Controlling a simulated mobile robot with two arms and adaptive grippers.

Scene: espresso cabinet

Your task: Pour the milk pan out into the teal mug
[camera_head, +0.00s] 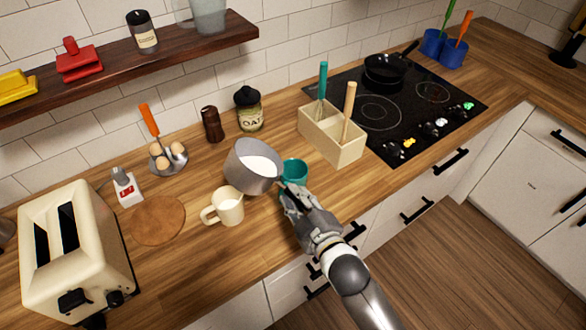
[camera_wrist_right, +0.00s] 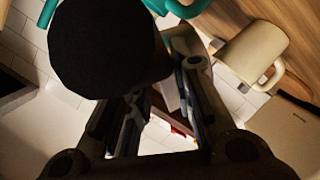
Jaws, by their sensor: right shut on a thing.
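The grey milk pan (camera_head: 240,177) holds white milk and looks roughly level in the head view. My right gripper (camera_head: 289,194) is shut on its handle, at the pan's right. The handle's dark round end (camera_wrist_right: 105,45) fills much of the right wrist view. The teal mug (camera_head: 296,168) stands just right of the pan, partly hidden by the pan and my gripper. Teal parts of it show at the top of the wrist view (camera_wrist_right: 168,7). I cannot tell whether the pan touches the counter. My left gripper is not in view.
A cream mug (camera_head: 229,208) stands close in front of the pan, left of my gripper. A wooden utensil box (camera_head: 345,153) is to the right, before the cooktop (camera_head: 405,105). An oat jar (camera_head: 249,112) stands behind. A round board (camera_head: 157,220) and toaster (camera_head: 88,235) are left.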

